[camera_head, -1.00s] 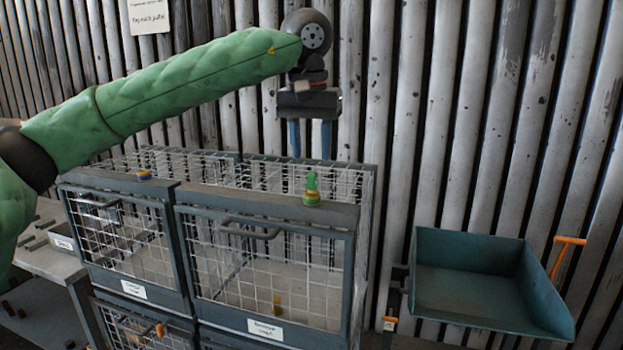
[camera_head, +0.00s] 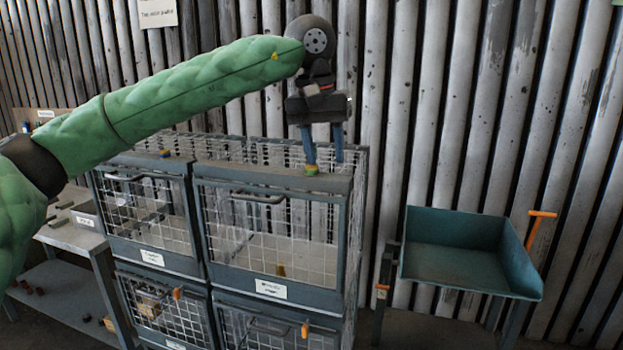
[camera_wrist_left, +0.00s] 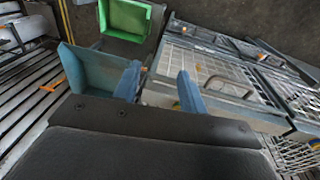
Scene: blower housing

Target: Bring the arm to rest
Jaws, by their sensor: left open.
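My left arm, in a green padded sleeve (camera_head: 200,88), reaches in from the left. Its dark gripper (camera_head: 324,160) hangs fingers-down above the front right of the wire cage cabinet (camera_head: 275,182). Its two blue fingers are apart, with nothing seen between them. The left finger overlaps a small green and yellow object (camera_head: 312,170) on the cabinet's top edge; I cannot tell whether they touch. In the left wrist view the open gripper (camera_wrist_left: 158,88) shows against the cage front (camera_wrist_left: 205,70). My right gripper is not in view.
A small blue and yellow object (camera_head: 164,153) lies on the cabinet top at left. A teal tray (camera_head: 460,260) on a stand with an orange handle (camera_head: 541,214) stands at right. A grey table (camera_head: 72,238) is at left. A ribbed metal wall closes the back.

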